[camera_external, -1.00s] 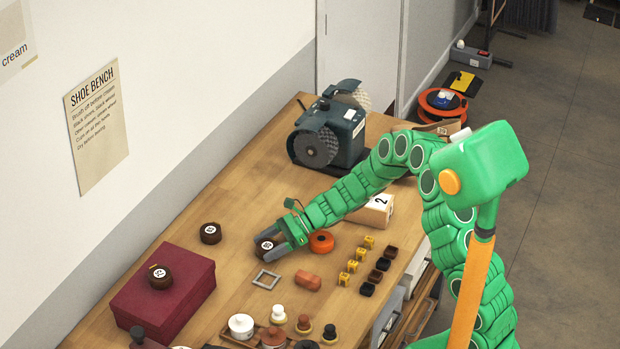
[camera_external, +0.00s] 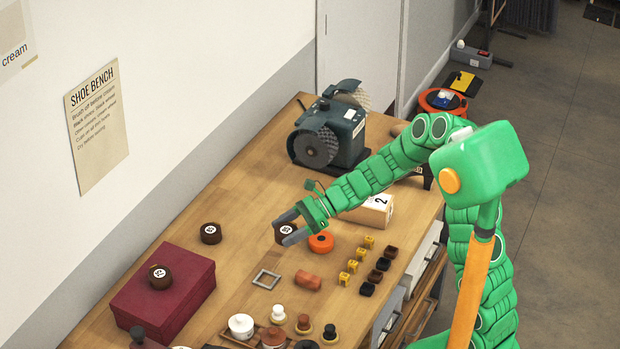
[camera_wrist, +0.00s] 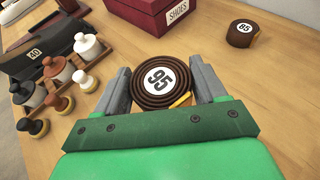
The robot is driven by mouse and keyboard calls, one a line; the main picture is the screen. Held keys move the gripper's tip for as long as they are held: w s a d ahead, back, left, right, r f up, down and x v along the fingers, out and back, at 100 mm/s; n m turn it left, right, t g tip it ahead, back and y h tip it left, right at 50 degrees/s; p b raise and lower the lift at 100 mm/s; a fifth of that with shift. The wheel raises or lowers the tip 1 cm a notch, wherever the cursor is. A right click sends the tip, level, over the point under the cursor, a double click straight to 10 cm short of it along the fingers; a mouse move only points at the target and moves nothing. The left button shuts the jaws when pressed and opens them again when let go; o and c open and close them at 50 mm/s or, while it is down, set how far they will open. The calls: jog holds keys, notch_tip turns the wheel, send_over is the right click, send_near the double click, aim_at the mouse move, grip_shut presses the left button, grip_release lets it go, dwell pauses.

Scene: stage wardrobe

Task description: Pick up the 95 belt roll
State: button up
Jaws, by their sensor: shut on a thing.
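The 95 belt roll (camera_wrist: 161,81) is a dark brown coil with a white label reading 95. It sits between the two grey fingers of my gripper (camera_wrist: 163,88) in the wrist view, and the fingers are shut on its sides. In the external view my gripper (camera_external: 288,228) holds the roll (camera_external: 283,232) above the bench top (camera_external: 237,248). A finger hides part of the roll there.
The 85 belt roll (camera_wrist: 242,33) lies on the bench, left of my gripper in the external view. Another roll (camera_external: 160,277) sits on the maroon shoe box (camera_external: 190,285). An orange roll (camera_external: 321,242), a grey frame (camera_external: 266,279) and a polishing machine (camera_external: 335,130) stand nearby.

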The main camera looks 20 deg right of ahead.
jog(key=s+d+r, duration=0.3)
jog(key=s+d, duration=0.1)
jog(key=s, duration=0.1)
jog(key=shift+s, duration=0.35)
